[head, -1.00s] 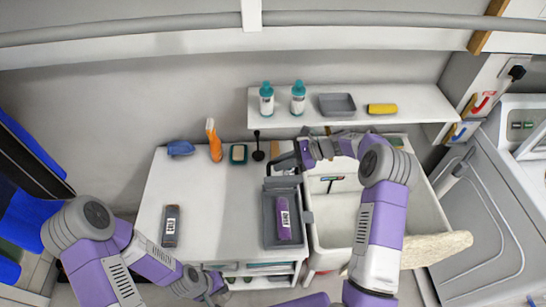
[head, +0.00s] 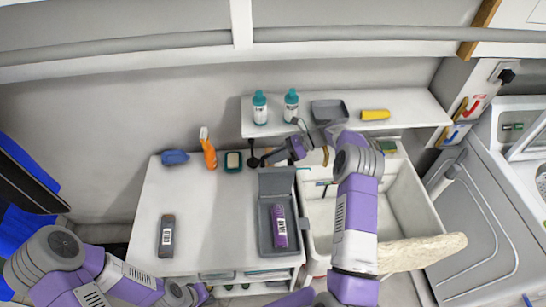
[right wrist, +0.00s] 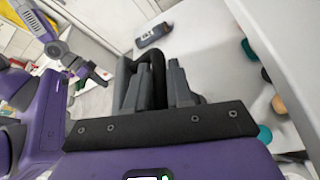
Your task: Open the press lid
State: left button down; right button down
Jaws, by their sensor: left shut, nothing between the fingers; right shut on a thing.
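The press is a grey open box (head: 264,238) on the white table, with a purple labelled item (head: 279,226) lying in it. Its flat grey lid (head: 277,182) stands raised at the back of the box. My left gripper (head: 196,296) is shut and empty at the table's front edge, away from the press.
A dark labelled item (head: 166,236) lies left. A white sink (head: 318,215) adjoins on the right.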

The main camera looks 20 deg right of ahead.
jog(key=c, duration=1.1)
grip_release()
jog(key=v, duration=0.7)
jog(key=shift+d+b, duration=0.3)
jog(key=shift+b, duration=0.1)
jog(key=shift+r, duration=0.1)
